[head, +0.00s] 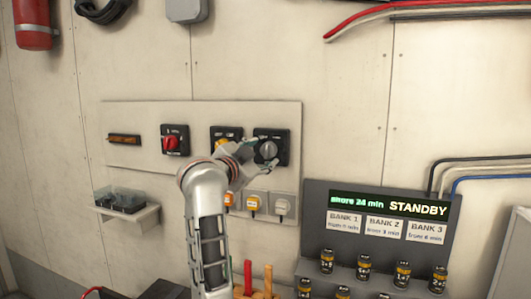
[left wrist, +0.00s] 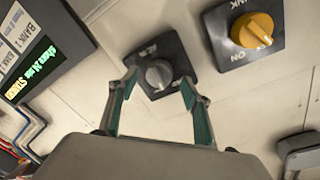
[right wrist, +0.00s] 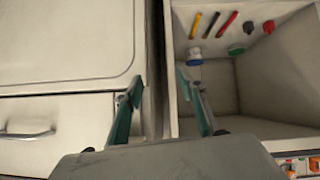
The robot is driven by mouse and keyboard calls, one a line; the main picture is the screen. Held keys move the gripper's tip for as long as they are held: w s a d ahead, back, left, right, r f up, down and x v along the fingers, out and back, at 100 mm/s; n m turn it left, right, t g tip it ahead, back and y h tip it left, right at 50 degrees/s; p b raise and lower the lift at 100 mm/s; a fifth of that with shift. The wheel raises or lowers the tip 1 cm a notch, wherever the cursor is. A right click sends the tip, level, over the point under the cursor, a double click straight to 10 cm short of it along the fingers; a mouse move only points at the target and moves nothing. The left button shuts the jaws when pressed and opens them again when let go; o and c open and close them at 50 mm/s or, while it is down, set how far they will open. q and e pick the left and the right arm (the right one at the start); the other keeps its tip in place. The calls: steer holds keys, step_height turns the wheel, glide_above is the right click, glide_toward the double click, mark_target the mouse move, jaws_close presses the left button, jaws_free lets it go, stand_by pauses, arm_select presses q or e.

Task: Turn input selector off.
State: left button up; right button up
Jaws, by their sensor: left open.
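A grey round knob on a black square plate (head: 269,149) is the rightmost of the switches on the wall panel. In the left wrist view the grey knob (left wrist: 159,74) lies between my left fingertips. My left gripper (head: 262,157) is open close in front of it; whether the fingers touch it I cannot tell. A yellow knob (left wrist: 252,30) sits beside it on its own black plate, with "ON" printed on it; in the head view my arm partly hides it. A red knob (head: 171,143) is farther left. The grey knob's lettering is too small to read. My right gripper (right wrist: 159,82) is open and empty.
A dark display unit (head: 340,201) reading "STANDBY" stands right of the panel, with several canisters below. A small wall shelf (head: 128,216) holds a clear-topped box. The right wrist view shows an open bin (right wrist: 210,95) with coloured items beside a white cabinet (right wrist: 60,55).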

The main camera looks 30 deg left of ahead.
arm_select(q)
steer(key=shift+w+a, duration=0.1)
steer(key=shift+w, duration=1)
steer(key=c, duration=1.1)
steer(key=shift+c, duration=0.2)
steer(key=shift+n, duration=0.3)
steer(key=n, duration=0.3)
steer(key=shift+n, duration=0.3)
steer(key=shift+n+t, duration=0.3)
steer(key=shift+n, duration=1.6)
